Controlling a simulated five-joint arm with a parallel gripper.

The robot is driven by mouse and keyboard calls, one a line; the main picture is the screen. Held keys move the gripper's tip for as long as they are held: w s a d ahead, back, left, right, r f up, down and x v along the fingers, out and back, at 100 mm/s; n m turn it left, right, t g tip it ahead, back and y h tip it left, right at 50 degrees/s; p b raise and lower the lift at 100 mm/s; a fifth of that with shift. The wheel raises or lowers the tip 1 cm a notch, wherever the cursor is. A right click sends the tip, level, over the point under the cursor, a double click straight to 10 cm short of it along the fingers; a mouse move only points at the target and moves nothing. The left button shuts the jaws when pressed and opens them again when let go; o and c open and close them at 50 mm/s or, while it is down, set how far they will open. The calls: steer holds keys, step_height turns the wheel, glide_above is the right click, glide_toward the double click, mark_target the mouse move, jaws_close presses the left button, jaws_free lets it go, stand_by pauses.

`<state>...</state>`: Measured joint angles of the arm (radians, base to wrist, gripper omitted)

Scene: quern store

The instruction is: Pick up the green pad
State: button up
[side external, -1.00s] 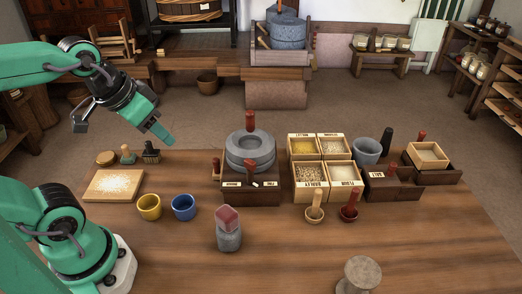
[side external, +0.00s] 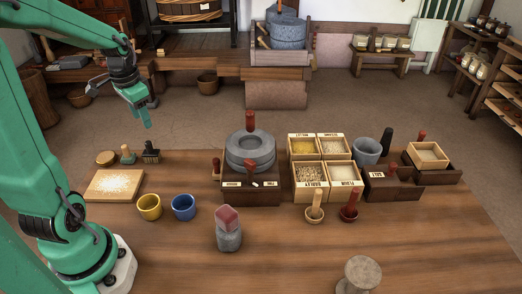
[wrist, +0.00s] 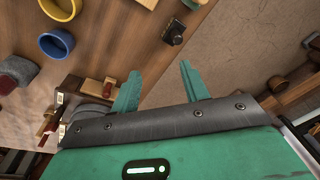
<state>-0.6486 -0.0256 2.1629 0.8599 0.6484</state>
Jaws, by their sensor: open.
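The green pad (side external: 127,155) is small, with a wooden knob on top. It stands on the table at the left, behind the flour-dusted board and beside a dark-bristled brush (side external: 150,152). In the wrist view, part of the green pad (wrist: 193,3) shows at the top edge, with the brush (wrist: 173,32) just below it. My gripper (side external: 150,113) is open and empty. It hangs above and behind the pad, apart from it, near the table's far edge. In the wrist view, both green fingers of my gripper (wrist: 160,72) are spread.
Around the pad are a round wooden lid (side external: 105,158) and the dusted board (side external: 113,185). A yellow cup (side external: 149,207) and a blue cup (side external: 183,207) stand in front. A stone quern (side external: 250,160) and grain boxes (side external: 312,188) are farther right.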

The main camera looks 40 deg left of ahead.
steer(key=g+h, duration=0.1)
glide_above(124, 145)
steer(key=f, duration=0.7)
steer(key=shift+s+d, duration=0.1)
steer(key=shift+d, duration=0.1)
steer(key=shift+f, duration=1.35)
steer(key=shift+a+f, duration=0.15)
steer(key=shift+f, duration=2.45)
steer(key=shift+c, duration=0.3)
jaws_close()
